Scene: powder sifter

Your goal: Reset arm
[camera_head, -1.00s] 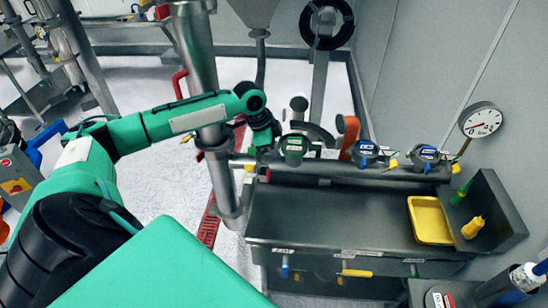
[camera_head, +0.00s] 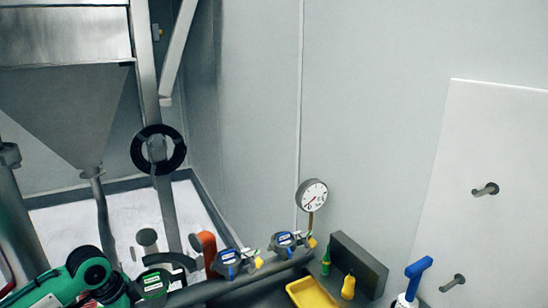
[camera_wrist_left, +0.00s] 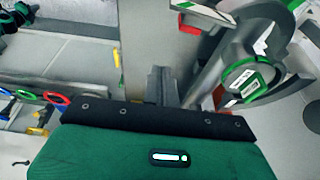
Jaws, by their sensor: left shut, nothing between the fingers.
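My left arm enters the head view at the lower left corner, green with black joints; its fingertips do not show there. In the left wrist view my left gripper (camera_wrist_left: 163,85) is shut and empty, its grey fingers together beyond the black band of the green housing. A round green-labelled device (camera_wrist_left: 242,80) stands to its right, and a gap between it and the fingers appears in that view. The same kind of green-labelled device (camera_head: 153,284) shows in the head view beside my left arm. My right arm is not in view.
Two blue-labelled devices, one (camera_head: 230,262) and another (camera_head: 287,242), sit on the pipe. A dial gauge (camera_head: 312,195), yellow tray (camera_head: 312,294) and yellow bottle (camera_head: 348,287) are near the wall. A grey hopper (camera_head: 65,110) stands at the upper left.

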